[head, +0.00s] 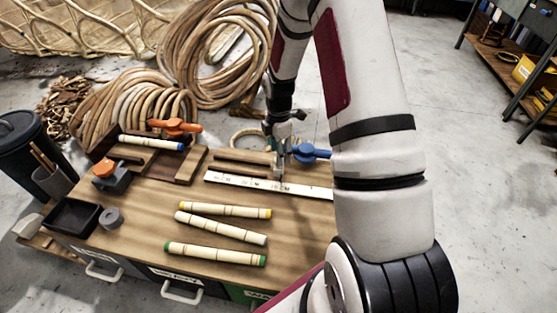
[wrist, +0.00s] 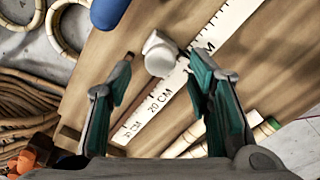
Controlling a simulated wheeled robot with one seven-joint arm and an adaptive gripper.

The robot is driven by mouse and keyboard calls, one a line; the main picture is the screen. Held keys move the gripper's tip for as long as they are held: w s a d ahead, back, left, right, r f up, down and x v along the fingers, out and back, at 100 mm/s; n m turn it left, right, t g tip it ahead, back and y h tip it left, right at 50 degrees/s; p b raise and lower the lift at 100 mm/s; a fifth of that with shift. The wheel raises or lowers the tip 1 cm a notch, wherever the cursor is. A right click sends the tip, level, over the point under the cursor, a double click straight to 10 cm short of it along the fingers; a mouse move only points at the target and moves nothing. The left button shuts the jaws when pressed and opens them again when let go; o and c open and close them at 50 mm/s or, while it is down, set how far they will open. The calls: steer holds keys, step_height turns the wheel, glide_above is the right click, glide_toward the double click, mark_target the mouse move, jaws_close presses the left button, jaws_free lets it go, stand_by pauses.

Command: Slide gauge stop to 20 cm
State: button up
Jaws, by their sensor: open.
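The gauge is a white strip with dark centimetre marks (head: 228,179) lying on the wooden bench; it also runs diagonally through the wrist view (wrist: 180,85). The 20 CM label shows clearly there. The gauge stop looks like a pale rounded block (wrist: 160,56) at the strip's edge, up the strip from the 20 CM label, between it and a partly hidden label. My gripper (wrist: 162,62) is open, with its two teal-padded fingers on either side of the stop. I cannot tell whether they touch it. In the head view my gripper (head: 282,174) is over the strip, and the stop is not clear.
A blue-handled clamp (head: 310,151) stands close to the right of my gripper. An orange clamp (head: 175,126) is at the back left. Several bamboo pieces (head: 222,229) lie on the bench front. A black tray (head: 73,216) and tape roll (head: 111,217) are at left.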

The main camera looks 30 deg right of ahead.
steer(key=shift+f+b, duration=0.3)
steer(key=shift+f, duration=0.95)
steer(key=shift+c, duration=0.6)
jaws_close()
steer(key=w+a, duration=0.7)
steer(key=shift+p, duration=0.3)
steer(key=shift+o, duration=0.6)
jaws_free()
steer(key=shift+r, duration=0.1)
